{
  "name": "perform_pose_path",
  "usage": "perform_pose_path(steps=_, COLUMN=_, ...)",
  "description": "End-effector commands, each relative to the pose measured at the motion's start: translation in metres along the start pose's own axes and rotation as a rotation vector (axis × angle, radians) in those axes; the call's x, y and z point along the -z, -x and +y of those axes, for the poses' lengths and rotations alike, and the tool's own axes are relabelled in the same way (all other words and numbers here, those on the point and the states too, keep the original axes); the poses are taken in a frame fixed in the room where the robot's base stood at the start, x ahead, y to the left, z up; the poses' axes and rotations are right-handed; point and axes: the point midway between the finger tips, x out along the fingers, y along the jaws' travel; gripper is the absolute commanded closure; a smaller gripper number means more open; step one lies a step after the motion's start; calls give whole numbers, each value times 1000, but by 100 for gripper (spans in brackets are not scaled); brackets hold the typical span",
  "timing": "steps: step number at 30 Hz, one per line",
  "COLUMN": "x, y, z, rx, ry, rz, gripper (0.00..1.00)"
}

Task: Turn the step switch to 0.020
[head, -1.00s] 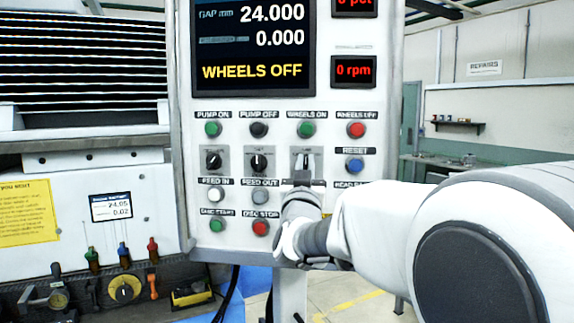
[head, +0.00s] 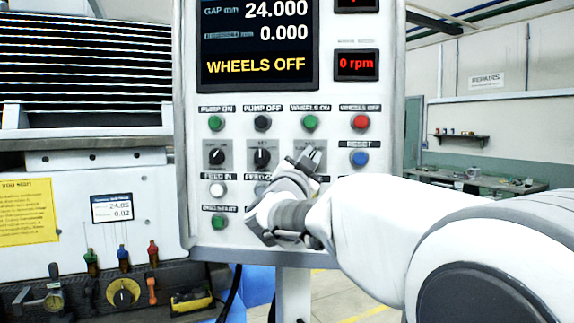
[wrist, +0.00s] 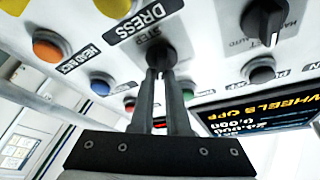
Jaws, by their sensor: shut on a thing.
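The step switch (wrist: 157,52) is a black rotary knob on a grey plate; its STEP label shows beside it in the wrist view. My gripper (wrist: 160,76) is shut on this knob, a dark finger on each side. In the head view my gripper (head: 306,161) is at the rightmost of three knobs in a row on the control panel (head: 186,120). It is tilted, with the wrist below and left of the knob. The knob is mostly hidden there, and its setting cannot be read in either view.
Two other black knobs (head: 216,156) (head: 262,157) sit to the left. Coloured push buttons surround the row, including a blue RESET button (head: 359,158) to the right. The display (head: 256,45) above reads 24.000, 0.000 and WHEELS OFF.

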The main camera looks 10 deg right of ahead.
Motion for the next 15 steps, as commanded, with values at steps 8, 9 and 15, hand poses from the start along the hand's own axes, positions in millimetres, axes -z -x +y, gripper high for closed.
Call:
perform_pose_path(steps=8, x=-5, y=1, z=2, rx=-71, ry=-167, rz=-10, gripper=100)
perform_pose_path(steps=9, x=-5, y=1, z=2, rx=-79, ry=-185, rz=-10, gripper=100)
perform_pose_path(steps=15, x=-5, y=1, z=1, rx=-103, ry=-245, rz=-9, gripper=100)
